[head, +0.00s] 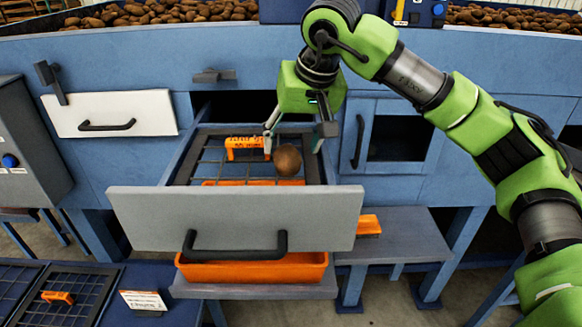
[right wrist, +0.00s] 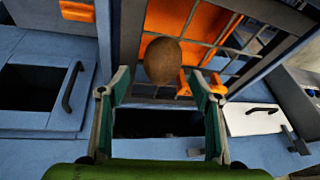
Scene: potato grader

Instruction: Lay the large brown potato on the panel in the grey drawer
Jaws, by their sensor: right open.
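The large brown potato (head: 287,160) is at the right side of the mesh panel (head: 212,168) in the open grey drawer (head: 150,215). It appears to rest on the mesh. My right gripper (head: 293,143) is open above the drawer, its fingers on either side of the potato's upper part. In the right wrist view the potato (right wrist: 162,62) shows between and just beyond the open fingertips, with a gap to each finger. The mesh panel (right wrist: 205,42) lies behind it with orange below. My left gripper is not in view.
An orange bin (head: 255,270) is below the drawer. A closed white drawer (head: 112,110) is on the left, and a cabinet door with a dark window (head: 400,138) on the right. A small grey shelf (head: 400,245) sits at lower right.

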